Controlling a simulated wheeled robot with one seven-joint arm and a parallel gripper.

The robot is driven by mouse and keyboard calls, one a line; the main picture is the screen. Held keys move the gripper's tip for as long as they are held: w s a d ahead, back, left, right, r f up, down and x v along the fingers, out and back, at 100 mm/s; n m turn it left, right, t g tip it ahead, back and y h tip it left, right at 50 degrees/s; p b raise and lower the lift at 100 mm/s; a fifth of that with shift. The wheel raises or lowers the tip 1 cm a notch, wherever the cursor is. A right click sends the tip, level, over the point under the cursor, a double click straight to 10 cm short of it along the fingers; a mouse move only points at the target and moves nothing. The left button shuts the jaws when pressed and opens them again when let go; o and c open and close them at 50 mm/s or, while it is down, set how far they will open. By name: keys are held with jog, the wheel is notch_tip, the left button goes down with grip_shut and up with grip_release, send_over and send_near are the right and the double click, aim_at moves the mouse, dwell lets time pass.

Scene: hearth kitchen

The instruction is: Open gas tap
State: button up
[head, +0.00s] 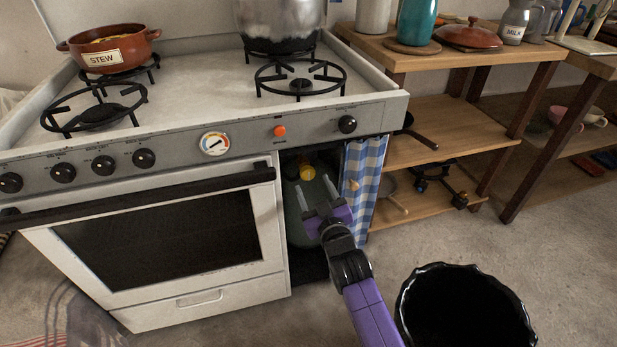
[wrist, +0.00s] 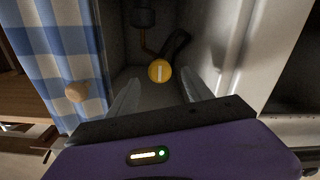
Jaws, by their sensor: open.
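The gas tap is a round yellow knob (head: 307,173) with a pale bar across it. It sits inside the open compartment at the right end of the stove, above a dark green gas bottle (head: 318,235). In the wrist view the yellow knob (wrist: 160,71) lies straight ahead, between and beyond the fingertips, with its pale bar close to upright. My purple gripper (head: 317,190) is at the compartment mouth, open and empty. Its fingers (wrist: 157,90) also show in the wrist view, apart from the knob. A dark hose and fitting (wrist: 145,18) are behind the knob.
A blue checked curtain (head: 362,172) with a wooden knob (wrist: 77,91) hangs at the compartment's right side in the head view. The white oven (head: 278,215) borders its left. A wooden shelf (head: 430,150) stands further right, and a black bin (head: 465,310) stands in front.

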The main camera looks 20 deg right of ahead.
aim_at(309, 177)
jog(key=shift+w+b, duration=0.8)
jog(key=shift+w, duration=2)
grip_shut()
